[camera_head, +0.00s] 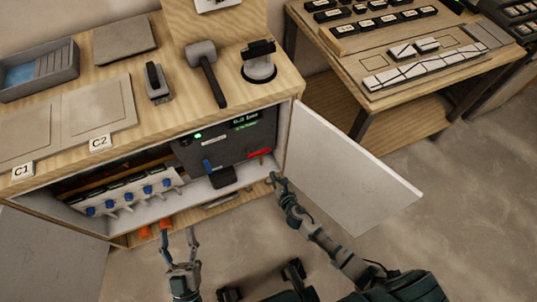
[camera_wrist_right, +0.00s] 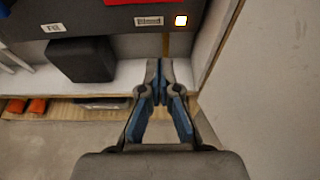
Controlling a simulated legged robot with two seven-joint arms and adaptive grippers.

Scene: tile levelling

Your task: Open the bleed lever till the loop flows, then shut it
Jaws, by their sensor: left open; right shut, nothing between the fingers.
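The bleed lever is a red bar (camera_head: 258,153) at the lower right of the grey panel (camera_head: 225,145) inside the cabinet. In the right wrist view its lower edge (camera_wrist_right: 125,2) shows at the top, above a "Bleed" label (camera_wrist_right: 149,20) and a lit lamp (camera_wrist_right: 181,20). My right gripper (camera_head: 273,178) is shut and empty, in front of and below the lever, apart from it; its closed tips show in the right wrist view (camera_wrist_right: 158,80). My left gripper (camera_head: 178,240) is open and empty, low in front of the cabinet. The display (camera_head: 243,121) has green digits, hard to read.
A blue lever (camera_head: 207,165) and a black box (camera_head: 222,176) are left of the bleed lever. Several blue-knobbed valves (camera_head: 130,192) line the cabinet's left. The open white door (camera_head: 345,172) stands close right of my right gripper. A hammer (camera_head: 206,72) lies on top.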

